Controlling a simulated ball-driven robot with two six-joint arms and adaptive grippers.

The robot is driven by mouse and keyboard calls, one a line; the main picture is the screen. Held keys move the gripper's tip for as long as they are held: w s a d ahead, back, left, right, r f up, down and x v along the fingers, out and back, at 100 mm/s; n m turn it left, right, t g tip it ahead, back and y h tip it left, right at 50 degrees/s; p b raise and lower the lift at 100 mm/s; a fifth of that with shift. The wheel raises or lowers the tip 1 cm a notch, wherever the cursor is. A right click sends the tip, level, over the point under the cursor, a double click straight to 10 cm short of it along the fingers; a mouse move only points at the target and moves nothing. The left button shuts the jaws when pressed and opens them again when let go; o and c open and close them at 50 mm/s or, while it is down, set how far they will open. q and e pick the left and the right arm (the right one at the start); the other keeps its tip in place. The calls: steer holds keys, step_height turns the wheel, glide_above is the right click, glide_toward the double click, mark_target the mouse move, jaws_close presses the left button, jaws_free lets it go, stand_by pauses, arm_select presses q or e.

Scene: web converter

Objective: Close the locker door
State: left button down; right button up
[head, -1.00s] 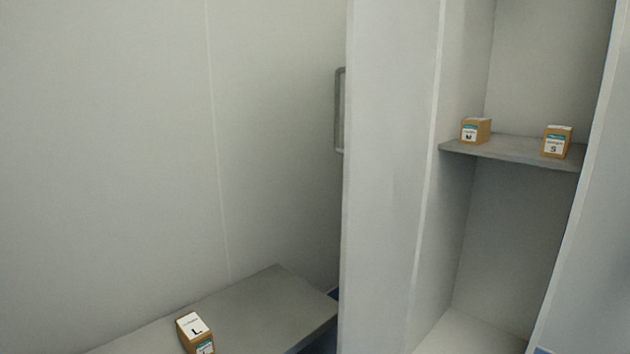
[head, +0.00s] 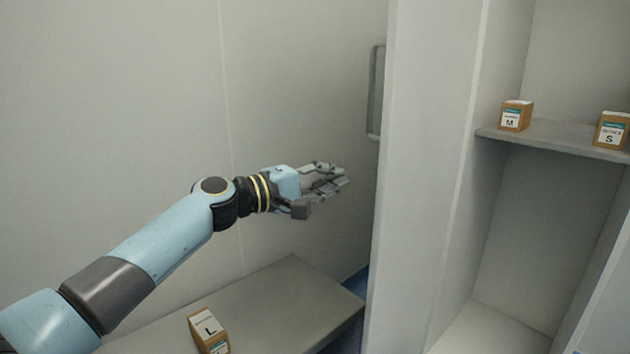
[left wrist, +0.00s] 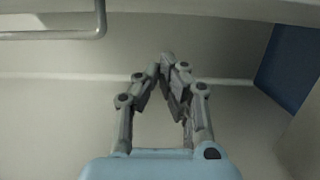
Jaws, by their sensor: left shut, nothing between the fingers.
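The locker door (head: 420,200) stands open, its pale panel seen nearly edge-on in the head view. Its grey bar handle (head: 375,95) is on the left face of the door. The locker's interior (head: 550,210) is exposed to the right of the door. My left gripper (head: 343,175) is shut and empty, left of the door and below the handle, apart from both. In the left wrist view the shut fingertips (left wrist: 168,60) meet in the middle, and the handle (left wrist: 60,34) shows at the upper left. My right gripper is not in view.
A grey shelf (head: 560,138) inside the locker holds a box marked M (head: 516,115) and a box marked S (head: 611,130). A grey bench (head: 270,300) below my left arm holds a box marked L (head: 208,331). A pale wall (head: 110,110) stands behind.

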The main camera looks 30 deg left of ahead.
arm_select(q)
steer(key=w+d+p, duration=0.1)
steer(key=w+d, duration=0.1)
steer(key=d, duration=0.4)
stand_by(0.4)
